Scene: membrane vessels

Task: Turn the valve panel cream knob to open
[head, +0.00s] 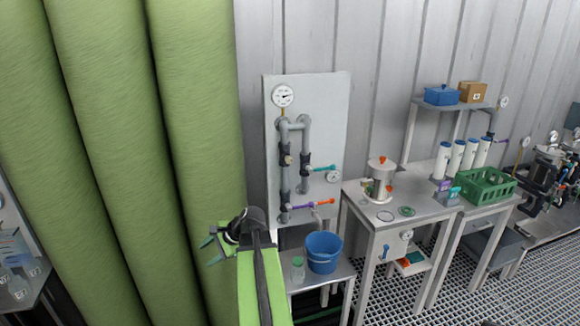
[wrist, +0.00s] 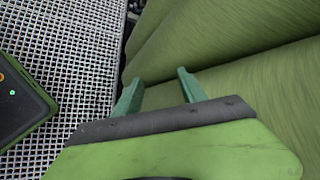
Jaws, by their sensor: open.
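The valve panel (head: 331,105) is a pale upright board against the ribbed wall in the head view, with grey pipes, a gauge and several handles. The cream knob (head: 288,160) is small and sits on the left pipe at mid height. My gripper (head: 208,250) is low and left of the panel, in front of the green cylinders, well apart from the knob. In the wrist view my gripper (wrist: 155,84) is open with nothing between its teal fingers. The knob and panel do not show in the wrist view.
Large green cylinders (head: 110,130) fill the left side, close to my gripper. A low table (head: 343,272) under the panel bears a blue bucket (head: 323,252) and a small jar (head: 298,269). A steel table (head: 364,219) stands to the right. Grating floor (head: 455,285) is clear at the lower right.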

